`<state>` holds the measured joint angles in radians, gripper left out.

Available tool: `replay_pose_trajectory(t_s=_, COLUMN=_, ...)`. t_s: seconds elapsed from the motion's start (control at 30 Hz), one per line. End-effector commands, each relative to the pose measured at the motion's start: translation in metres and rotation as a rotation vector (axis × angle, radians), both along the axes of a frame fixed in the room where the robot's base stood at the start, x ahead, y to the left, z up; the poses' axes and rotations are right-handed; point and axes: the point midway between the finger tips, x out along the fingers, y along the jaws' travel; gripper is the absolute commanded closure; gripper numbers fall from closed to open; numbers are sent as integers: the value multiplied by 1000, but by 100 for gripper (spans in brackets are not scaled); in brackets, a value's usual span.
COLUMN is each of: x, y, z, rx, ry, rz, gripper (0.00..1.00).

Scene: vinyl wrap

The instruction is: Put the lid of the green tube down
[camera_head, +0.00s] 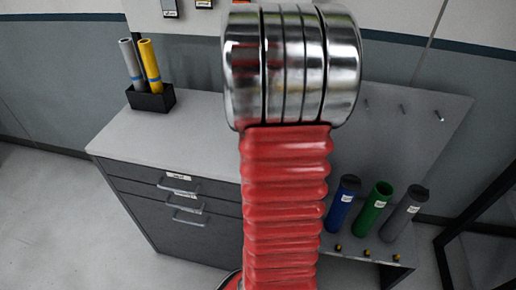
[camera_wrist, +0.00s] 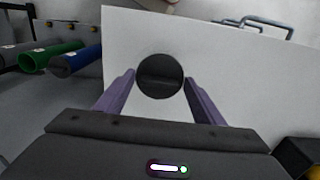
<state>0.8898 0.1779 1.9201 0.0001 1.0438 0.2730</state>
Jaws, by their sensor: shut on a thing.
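My gripper (camera_wrist: 159,79) is shut on a dark round lid (camera_wrist: 160,70), with one purple finger on each side of it in the wrist view. The lid is over the pale cabinet top (camera_wrist: 235,75); I cannot tell how high. The green tube (camera_head: 373,210) stands at the right in the head view, its top open and without a lid. It also shows at the upper left of the wrist view (camera_wrist: 52,57). In the head view my red arm hides the gripper and the lid.
A blue tube (camera_head: 342,203) and a grey tube (camera_head: 402,214), both dark-capped, flank the green one. A black holder (camera_head: 151,99) with grey and yellow rolls stands on the cabinet's far left. The cabinet top between is clear. A pegged panel (camera_head: 400,125) is at the right.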

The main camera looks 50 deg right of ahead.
Motion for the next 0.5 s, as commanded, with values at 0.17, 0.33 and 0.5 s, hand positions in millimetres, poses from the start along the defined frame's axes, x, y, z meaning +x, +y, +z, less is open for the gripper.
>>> replay_pose_trajectory(t_s=0.17, x=-1, y=1, z=-13, rx=3, ry=3, rz=-1, gripper=58)
replay_pose_trajectory(t_s=0.33, x=-1, y=0, z=-33, rx=1, ry=2, rz=-1, gripper=58)
replay_pose_trajectory(t_s=0.5, x=-1, y=0, z=-38, rx=1, ry=0, rz=-1, gripper=58)
